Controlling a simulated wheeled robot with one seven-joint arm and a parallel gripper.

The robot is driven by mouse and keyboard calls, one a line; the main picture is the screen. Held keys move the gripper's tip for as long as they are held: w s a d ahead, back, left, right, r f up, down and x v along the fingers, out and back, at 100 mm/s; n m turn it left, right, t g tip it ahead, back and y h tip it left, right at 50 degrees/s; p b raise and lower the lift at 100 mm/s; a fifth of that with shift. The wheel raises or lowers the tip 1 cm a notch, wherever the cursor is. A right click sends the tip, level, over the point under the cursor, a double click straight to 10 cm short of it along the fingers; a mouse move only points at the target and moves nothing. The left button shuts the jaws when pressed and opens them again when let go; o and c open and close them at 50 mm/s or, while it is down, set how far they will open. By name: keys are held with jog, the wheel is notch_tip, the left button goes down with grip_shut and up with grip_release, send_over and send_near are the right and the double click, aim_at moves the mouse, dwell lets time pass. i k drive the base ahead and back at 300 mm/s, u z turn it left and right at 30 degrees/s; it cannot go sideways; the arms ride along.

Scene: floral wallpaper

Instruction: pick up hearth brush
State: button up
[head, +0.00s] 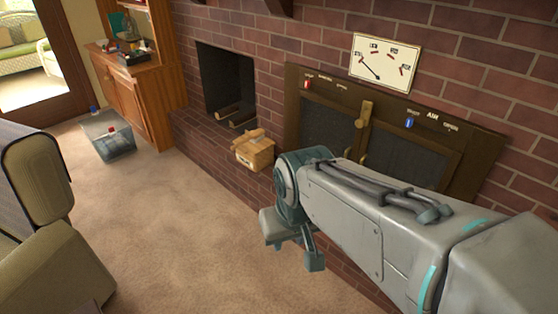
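No hearth brush can be told for certain. A small tan box (255,154) sits on the brick hearth ledge, and a light wooden-looking piece (248,136) lies on top of it; it is too small to tell whether this is the brush. My gripper (295,255) hangs over the carpet in front of the hearth, to the right of and nearer than the box, apart from it. Its two fingers are spread, with nothing seen between them. My arm hides part of the hearth behind it.
The brick hearth ledge (205,138) runs along the fireplace wall. A clear plastic bin (112,145) stands by a wooden cabinet (122,100). An upholstered chair (40,215) fills the left edge. The carpet (170,215) between is open.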

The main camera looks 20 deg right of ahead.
aim_at(256, 136)
jog(key=u, duration=0.05)
jog(key=k, duration=0.6)
jog(key=u, duration=0.45)
jog(key=i, duration=1.4)
jog(key=u, duration=0.3)
jog(key=i, duration=1.55)
jog(key=z, duration=0.8)
jog(key=i, duration=0.9)
jog(key=z, duration=1.65)
jog(key=i, duration=0.6)
jog(key=z, duration=0.4)
